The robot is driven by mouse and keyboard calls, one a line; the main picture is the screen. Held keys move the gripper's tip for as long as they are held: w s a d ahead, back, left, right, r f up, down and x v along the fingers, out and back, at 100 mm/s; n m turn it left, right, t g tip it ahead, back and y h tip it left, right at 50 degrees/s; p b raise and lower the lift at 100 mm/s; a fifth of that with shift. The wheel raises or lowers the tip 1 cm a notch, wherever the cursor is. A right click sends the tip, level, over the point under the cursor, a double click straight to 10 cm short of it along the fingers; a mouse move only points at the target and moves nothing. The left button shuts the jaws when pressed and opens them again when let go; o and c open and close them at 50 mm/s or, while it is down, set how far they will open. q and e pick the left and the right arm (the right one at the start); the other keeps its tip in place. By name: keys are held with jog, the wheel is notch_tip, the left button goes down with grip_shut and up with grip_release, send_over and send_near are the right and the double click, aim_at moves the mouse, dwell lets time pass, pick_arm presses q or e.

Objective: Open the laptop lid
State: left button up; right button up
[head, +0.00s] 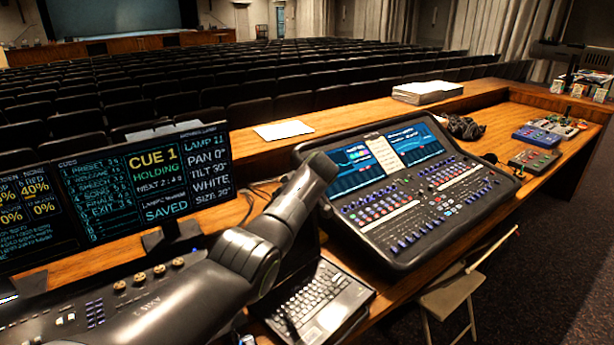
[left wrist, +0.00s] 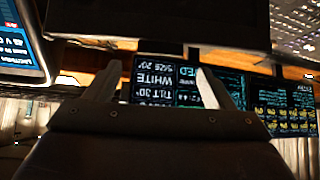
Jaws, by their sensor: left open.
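The laptop (head: 318,296) sits on the desk in front of the mixing console, and its keyboard shows in the head view. My left arm crosses in front and hides its left side and most of its lid, so I cannot tell the lid's angle. In the left wrist view, turned upside down, my left gripper (left wrist: 160,88) is open, with its two fingers apart and nothing between them. A dark panel (left wrist: 160,20) lies just past the fingertips; I cannot tell if it is the lid. The fingers cannot be made out in the head view. My right gripper is not in view.
The mixing console (head: 410,190) stands right of the laptop. Cue monitors (head: 140,178) stand left, behind a control board (head: 110,300). Papers (head: 283,130) lie on the back ledge. A folding chair (head: 455,292) stands at the desk's front. Small coloured boxes (head: 537,136) lie far right.

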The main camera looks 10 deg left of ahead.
pick_arm(q)
jog(key=b+v, duration=0.3)
jog(key=v, duration=1.1)
jog(key=shift+d+f, duration=0.1)
jog(key=shift+f, duration=0.05)
